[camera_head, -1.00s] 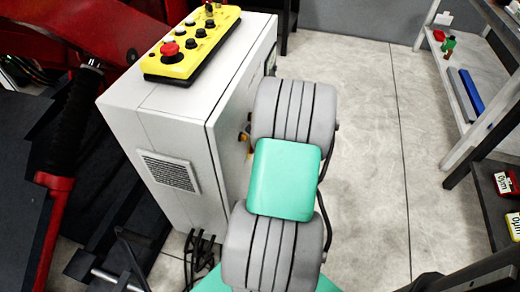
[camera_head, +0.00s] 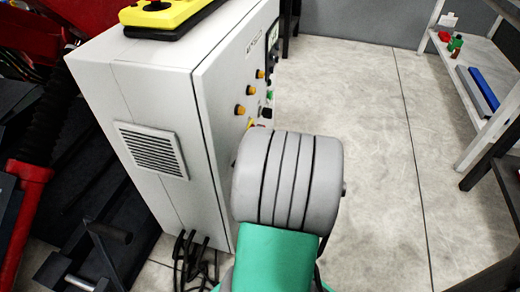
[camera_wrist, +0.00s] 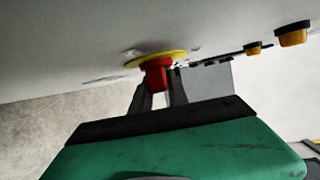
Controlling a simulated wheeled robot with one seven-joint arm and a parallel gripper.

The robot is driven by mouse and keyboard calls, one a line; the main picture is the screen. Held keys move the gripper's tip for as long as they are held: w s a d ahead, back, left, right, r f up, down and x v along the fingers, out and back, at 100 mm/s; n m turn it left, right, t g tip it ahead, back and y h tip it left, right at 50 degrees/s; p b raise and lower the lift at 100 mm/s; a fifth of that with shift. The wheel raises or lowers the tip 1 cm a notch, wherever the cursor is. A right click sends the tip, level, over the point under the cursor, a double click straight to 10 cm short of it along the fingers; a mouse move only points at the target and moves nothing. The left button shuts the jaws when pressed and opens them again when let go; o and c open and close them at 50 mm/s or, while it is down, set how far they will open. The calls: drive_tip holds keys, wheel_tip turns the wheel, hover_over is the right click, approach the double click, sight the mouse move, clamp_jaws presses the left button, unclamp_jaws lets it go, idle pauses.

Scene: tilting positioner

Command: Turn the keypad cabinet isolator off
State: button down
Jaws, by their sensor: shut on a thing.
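The keypad cabinet (camera_head: 135,85) is a light grey box left of my arm in the head view. Its isolator is a red knob (camera_wrist: 156,72) on a yellow round plate (camera_wrist: 150,59), seen from close up and edge-on in the wrist view. My gripper (camera_wrist: 163,92) is at the cabinet face, with its fingers shut on the red knob. The knob's exact angle is hard to read from here. In the head view my own arm hides the gripper, and only a small bit of yellow and red shows above it.
Orange buttons (camera_wrist: 292,35) sit on the same face, right of the knob in the wrist view. A yellow control box (camera_head: 165,12) lies on top of the cabinet. Dark cables (camera_head: 190,255) run at its foot. A shelf (camera_head: 480,95) stands right, with clear floor between.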

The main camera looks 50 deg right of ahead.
drive_tip(key=f+t+h+b, duration=0.1)
drive_tip(key=b, duration=0.3)
drive_tip(key=shift+n, duration=0.3)
drive_tip(key=shift+r+b, duration=0.2)
drive_tip(key=shift+b, duration=0.3)
drive_tip(key=shift+r+t, duration=0.2)
drive_tip(key=shift+t, duration=0.1)
drive_tip(key=c, duration=1.3)
unclamp_jaws()
